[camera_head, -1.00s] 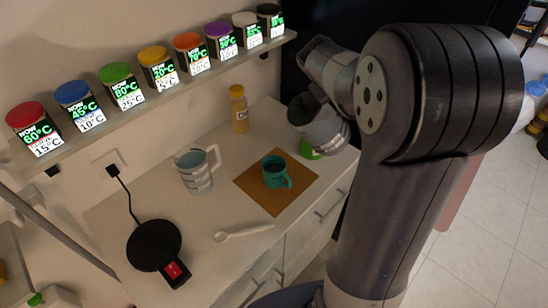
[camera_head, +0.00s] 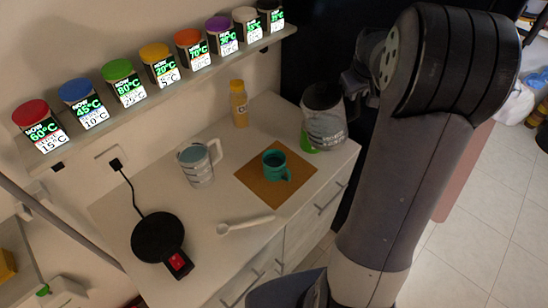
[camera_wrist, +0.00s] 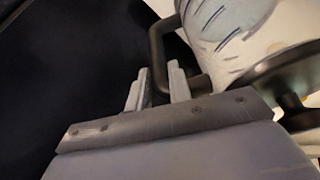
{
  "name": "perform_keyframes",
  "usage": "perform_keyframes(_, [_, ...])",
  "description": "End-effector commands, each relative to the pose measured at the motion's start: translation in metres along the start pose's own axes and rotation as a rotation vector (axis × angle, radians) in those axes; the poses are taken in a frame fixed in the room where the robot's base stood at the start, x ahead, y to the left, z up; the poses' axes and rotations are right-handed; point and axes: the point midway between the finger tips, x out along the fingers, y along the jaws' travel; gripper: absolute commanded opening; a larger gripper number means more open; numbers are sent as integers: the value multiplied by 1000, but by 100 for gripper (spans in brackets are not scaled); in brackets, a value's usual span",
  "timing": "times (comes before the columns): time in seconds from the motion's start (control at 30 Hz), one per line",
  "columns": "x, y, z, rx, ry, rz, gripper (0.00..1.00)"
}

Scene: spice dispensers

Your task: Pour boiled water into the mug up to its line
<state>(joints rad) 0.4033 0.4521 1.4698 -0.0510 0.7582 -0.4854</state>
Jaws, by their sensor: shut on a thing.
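The teal mug (camera_head: 274,168) stands upright on a brown square mat (camera_head: 262,195) near the counter's right part. Its handle points to the lower right, and its fill line cannot be made out. The kettle (camera_head: 326,128), clear-grey with markings and a black lid, is nearly upright to the upper right of the mug and apart from it. My gripper (camera_wrist: 158,88) is shut on the kettle's black handle (camera_wrist: 157,50) in the wrist view. The kettle body (camera_wrist: 225,25) shows there at the upper right. In the head view my arm hides most of the gripper.
A clear jug (camera_head: 198,166) stands left of the mat. A white spoon (camera_head: 245,225) lies in front. A black heating base (camera_head: 158,238) sits at the left. A yellow bottle (camera_head: 239,104) stands behind. Several spice dispensers line the shelf.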

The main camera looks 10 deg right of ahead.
Motion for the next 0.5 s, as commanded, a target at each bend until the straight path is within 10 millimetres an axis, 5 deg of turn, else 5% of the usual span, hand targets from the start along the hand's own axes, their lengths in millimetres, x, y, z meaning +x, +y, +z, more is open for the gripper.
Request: perform_keyframes(0.5, [25, 18, 10, 91, 1, -209, 0])
